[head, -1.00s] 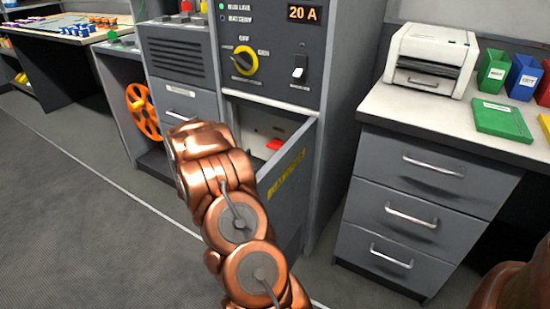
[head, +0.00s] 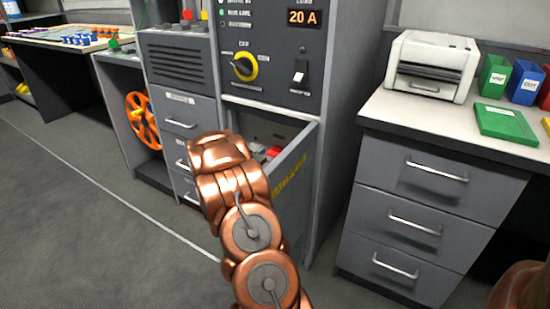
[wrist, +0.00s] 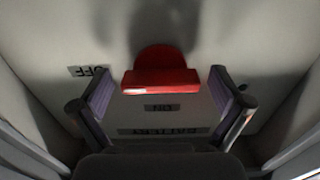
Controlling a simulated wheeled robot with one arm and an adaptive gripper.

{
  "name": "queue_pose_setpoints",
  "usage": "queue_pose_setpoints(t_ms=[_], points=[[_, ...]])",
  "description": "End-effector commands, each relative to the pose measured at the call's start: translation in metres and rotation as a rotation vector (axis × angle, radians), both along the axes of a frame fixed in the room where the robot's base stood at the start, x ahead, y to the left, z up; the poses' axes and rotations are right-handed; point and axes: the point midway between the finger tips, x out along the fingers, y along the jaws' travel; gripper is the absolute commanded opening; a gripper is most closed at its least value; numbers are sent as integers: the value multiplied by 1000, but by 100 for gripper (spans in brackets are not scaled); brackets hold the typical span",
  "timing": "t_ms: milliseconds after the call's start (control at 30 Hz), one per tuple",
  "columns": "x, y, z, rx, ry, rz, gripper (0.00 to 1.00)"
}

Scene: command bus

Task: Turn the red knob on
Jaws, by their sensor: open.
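The red knob (wrist: 161,80) is in the middle of the wrist view, a rounded disc with a wide bar handle across it. It sits on a pale panel inside the open drawer (head: 295,180). A label reading OFF (wrist: 88,71) is to its left. My gripper (wrist: 161,95) is open, with one finger on each side of the knob's bar and visible gaps between; I see no contact. In the head view a bit of the red knob (head: 273,152) shows past my copper wrist, which hides my fingers.
The drawer's side walls are close around my gripper. Above it is a control panel (head: 270,40) with a yellow-ringed dial (head: 243,67) and a white switch (head: 299,77). A grey desk with drawers (head: 420,200) and a printer (head: 432,65) stands at the right.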

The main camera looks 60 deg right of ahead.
Motion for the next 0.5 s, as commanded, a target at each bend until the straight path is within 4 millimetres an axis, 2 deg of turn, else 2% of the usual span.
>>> queue_pose_setpoints(t_ms=[267, 500], points=[[0, -1, 0, 1, 0, 1, 100], [0, 0, 0, 1, 0, 1, 75]])
